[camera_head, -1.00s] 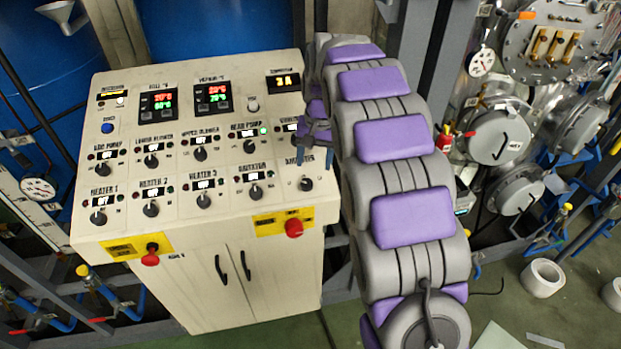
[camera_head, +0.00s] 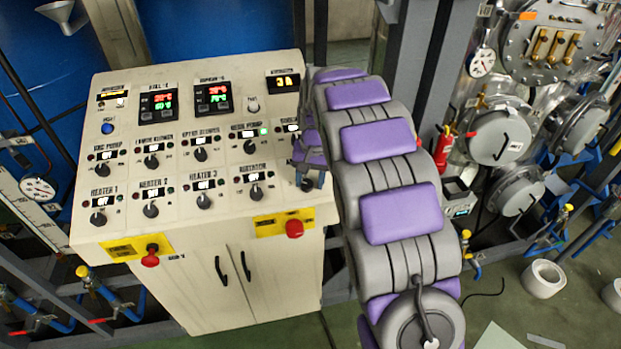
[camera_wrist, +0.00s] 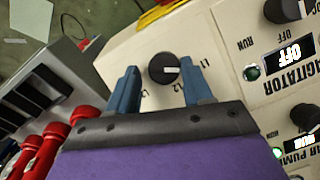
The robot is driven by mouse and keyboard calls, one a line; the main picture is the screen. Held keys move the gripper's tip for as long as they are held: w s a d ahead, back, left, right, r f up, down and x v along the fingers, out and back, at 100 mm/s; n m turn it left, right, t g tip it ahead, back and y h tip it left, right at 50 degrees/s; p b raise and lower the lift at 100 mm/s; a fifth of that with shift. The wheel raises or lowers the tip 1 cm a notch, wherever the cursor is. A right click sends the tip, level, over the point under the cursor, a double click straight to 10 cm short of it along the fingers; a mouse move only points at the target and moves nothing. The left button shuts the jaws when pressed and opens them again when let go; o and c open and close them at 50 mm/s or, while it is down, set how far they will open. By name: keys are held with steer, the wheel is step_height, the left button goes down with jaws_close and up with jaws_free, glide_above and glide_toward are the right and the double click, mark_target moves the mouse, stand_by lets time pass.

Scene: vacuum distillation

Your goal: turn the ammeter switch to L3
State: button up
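The ammeter switch (camera_wrist: 162,68) is a round black knob with a white pointer mark, seen in the wrist view on the cream panel. Its mark points right, towards the label L1. L2 is printed below it, and another label at lower left is partly hidden by a finger. My gripper (camera_wrist: 163,78) is open, with one blue finger on each side of the knob and visible gaps between. In the head view my gripper (camera_head: 309,177) is over the lower right corner of the panel and mostly hides the switch.
The control panel (camera_head: 225,215) carries several similar black knobs left of the switch. A red emergency button (camera_head: 294,228) sits on its front below. In the wrist view the agitator knob (camera_wrist: 283,10) is at the upper right. Red cylinders (camera_wrist: 50,140) stand off the panel's edge.

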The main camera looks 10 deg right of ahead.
steer(key=shift+a, duration=0.5)
steer(key=shift+c, duration=1.4)
steer(key=shift+d, duration=0.15)
steer(key=c, duration=0.4)
